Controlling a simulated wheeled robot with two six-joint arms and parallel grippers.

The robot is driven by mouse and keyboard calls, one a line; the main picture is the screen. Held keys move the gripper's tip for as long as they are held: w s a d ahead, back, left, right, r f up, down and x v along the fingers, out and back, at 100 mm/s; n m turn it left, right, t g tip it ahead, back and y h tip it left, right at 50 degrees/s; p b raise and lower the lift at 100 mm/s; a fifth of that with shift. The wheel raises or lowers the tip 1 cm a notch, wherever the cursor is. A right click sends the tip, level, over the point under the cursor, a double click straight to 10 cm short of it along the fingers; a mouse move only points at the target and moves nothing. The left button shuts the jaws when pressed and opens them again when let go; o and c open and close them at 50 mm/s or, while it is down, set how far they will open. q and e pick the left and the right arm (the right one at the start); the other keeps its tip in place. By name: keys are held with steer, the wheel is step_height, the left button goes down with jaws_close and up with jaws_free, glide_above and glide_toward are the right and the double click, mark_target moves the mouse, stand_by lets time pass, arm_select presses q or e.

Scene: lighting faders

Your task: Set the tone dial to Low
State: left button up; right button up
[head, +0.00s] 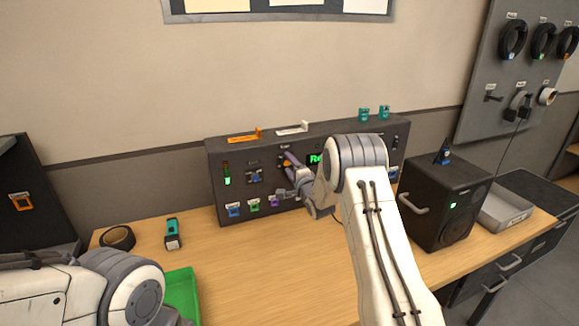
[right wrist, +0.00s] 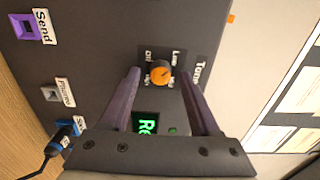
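The tone dial (right wrist: 161,75) is a round orange knob on the dark upright panel (head: 222,205), with a "Tone" label beside it. Small position labels surround it, including one reading "Low" (right wrist: 177,58); which mark it points at is too small to tell. My right gripper (right wrist: 160,75) is open, with one finger on each side of the dial and gaps showing between fingers and knob. In the head view the right gripper (head: 288,176) is at the panel and partly covers the dial. My left arm shows at the lower left; its gripper is out of view.
A green screen (right wrist: 146,124) and a purple "Send" part (right wrist: 24,27) are on the panel. A black speaker (head: 428,215) stands right of my right arm. A green tray (head: 183,290), tape roll (head: 117,238) and teal-black tool (head: 172,235) lie at left. The table's middle is clear.

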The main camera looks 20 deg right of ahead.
steer(key=shift+s, duration=0.1)
steer(key=s+b, duration=0.2)
steer(key=s, duration=0.8)
steer(key=shift+s+d, duration=0.15)
steer(key=s+a+n+g+y, duration=0.1)
steer(key=s+a+n+g, duration=0.5)
steer(key=a, duration=0.5)
steer(key=s+a+n+g+y, duration=0.1)
steer(key=s+a+n+g, duration=0.2)
steer(key=s+a+n, duration=0.55)
steer(key=s+a+n+g+h, duration=0.1)
steer(key=s+a+n+g, duration=0.3)
steer(key=s, duration=2.5)
steer(key=n+g, duration=0.5)
steer(key=n, duration=0.1)
steer(key=shift+s+a+f+h+p, duration=0.2)
steer(key=shift+s+h+p, duration=0.1)
steer(key=shift+s+p, duration=0.1)
